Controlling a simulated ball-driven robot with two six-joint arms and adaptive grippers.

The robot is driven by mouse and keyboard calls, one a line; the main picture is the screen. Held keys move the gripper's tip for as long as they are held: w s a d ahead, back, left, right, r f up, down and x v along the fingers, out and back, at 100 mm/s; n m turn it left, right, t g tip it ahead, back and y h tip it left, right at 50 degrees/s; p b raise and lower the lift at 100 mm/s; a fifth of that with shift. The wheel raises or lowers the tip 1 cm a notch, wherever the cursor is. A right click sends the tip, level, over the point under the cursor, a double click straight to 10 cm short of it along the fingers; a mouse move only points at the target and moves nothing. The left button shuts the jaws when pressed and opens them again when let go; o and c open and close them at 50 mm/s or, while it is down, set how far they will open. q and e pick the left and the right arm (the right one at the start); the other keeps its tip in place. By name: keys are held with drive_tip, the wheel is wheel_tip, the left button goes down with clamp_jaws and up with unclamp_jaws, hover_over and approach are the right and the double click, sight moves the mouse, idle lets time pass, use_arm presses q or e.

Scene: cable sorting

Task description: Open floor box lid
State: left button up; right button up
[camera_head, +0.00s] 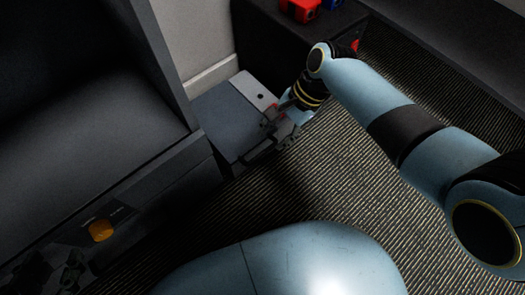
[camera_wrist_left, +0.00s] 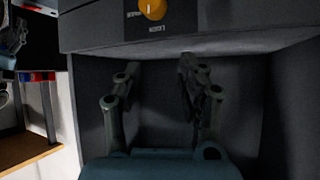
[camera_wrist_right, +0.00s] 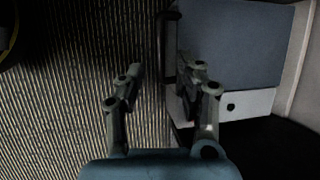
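The floor box (camera_head: 222,118) stands low against the wall, left of my right gripper. Its flat blue-grey lid (camera_wrist_right: 238,45) looks closed. A pale strip (camera_wrist_right: 250,104) with a black round hole runs along one side of the box. My right gripper (camera_head: 268,140) is at the near edge of the box with its fingers apart. In the right wrist view, a dark bar (camera_wrist_right: 167,50) along the box edge shows between the fingertips; contact cannot be told. My left gripper (camera_wrist_left: 157,70) is open and empty in front of a dark cabinet panel; in the head view it is dim at lower left.
A dark cabinet (camera_head: 80,100) fills the left side, with an orange knob (camera_head: 101,230) on its front, also in the left wrist view (camera_wrist_left: 153,9). A red object (camera_head: 300,9) sits on a dark surface at the top. Striped carpet (camera_head: 330,180) lies open right of the box.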

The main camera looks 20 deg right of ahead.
sight(261, 155)
use_arm(q)
drive_tip(key=w+d+r+m+t+h+b, duration=0.1)
drive_tip(key=w+d+r+t+h+b, duration=0.15)
drive_tip(key=w+r+t, duration=0.85)
use_arm(e)
drive_tip(key=x, duration=0.4)
drive_tip(key=shift+s+f, duration=0.1)
drive_tip(key=shift+f, duration=0.15)
drive_tip(key=shift+b+x, duration=0.75)
drive_tip(key=shift+x, duration=0.15)
drive_tip(key=shift+b+x, duration=0.65)
drive_tip(key=shift+x, duration=0.25)
use_arm(q)
wheel_tip(261, 155, up, 19)
drive_tip(key=s+d+m+t+h, duration=0.1)
drive_tip(key=m+t+h, duration=0.3)
drive_tip(key=h, duration=0.1)
drive_tip(key=shift+s, duration=0.4)
use_arm(e)
drive_tip(key=shift+a, duration=0.1)
clamp_jaws()
